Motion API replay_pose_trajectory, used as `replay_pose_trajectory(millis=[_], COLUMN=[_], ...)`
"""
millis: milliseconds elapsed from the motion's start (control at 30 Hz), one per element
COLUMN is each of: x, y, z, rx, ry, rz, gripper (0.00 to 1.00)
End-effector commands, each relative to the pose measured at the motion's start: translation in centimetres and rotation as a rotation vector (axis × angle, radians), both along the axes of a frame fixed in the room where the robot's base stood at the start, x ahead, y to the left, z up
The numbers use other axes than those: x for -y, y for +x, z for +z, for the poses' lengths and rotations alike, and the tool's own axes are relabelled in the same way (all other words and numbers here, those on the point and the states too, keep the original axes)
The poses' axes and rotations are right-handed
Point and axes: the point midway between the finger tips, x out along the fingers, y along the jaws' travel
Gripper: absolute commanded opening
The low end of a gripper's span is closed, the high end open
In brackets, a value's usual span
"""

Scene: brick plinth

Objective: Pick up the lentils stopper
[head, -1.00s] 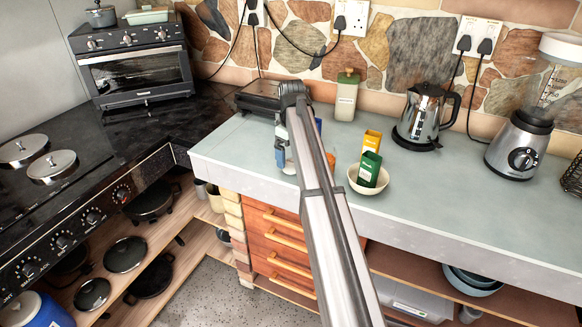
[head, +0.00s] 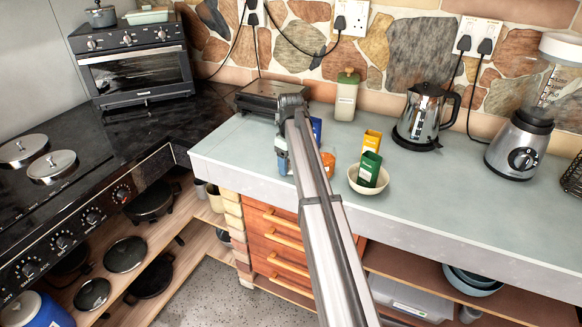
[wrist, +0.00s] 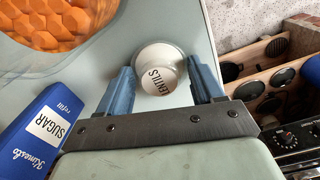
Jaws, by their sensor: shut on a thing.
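The lentils stopper (wrist: 158,80) is a pale round piece with "LENTILS" lettered on its top, seen from above in the wrist view. My gripper (wrist: 160,66) has its two blue fingers on either side of the stopper, shut on it. In the head view my gripper (head: 283,158) is over the left front part of the counter, and my arm hides most of what it holds. A clear container with orange contents (wrist: 45,22) is at the top left of the wrist view, apart from the stopper. Its orange also shows beside my arm in the head view (head: 328,160).
A blue sugar box (wrist: 42,130) lies close to the left finger. On the counter, a bowl (head: 366,187) holds a green and a yellow box.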

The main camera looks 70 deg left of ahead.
Motion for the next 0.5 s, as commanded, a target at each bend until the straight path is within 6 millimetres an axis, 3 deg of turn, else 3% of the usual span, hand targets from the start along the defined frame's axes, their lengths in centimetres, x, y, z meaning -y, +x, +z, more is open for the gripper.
replay_pose_trajectory(millis=[200, 500], x=[0.0, -0.05], y=[0.0, 0.01], z=[0.01, 0.61], rx=[0.0, 0.0], ry=[0.0, 0.001], rz=[0.0, 0.0], gripper=[0.36, 0.36])
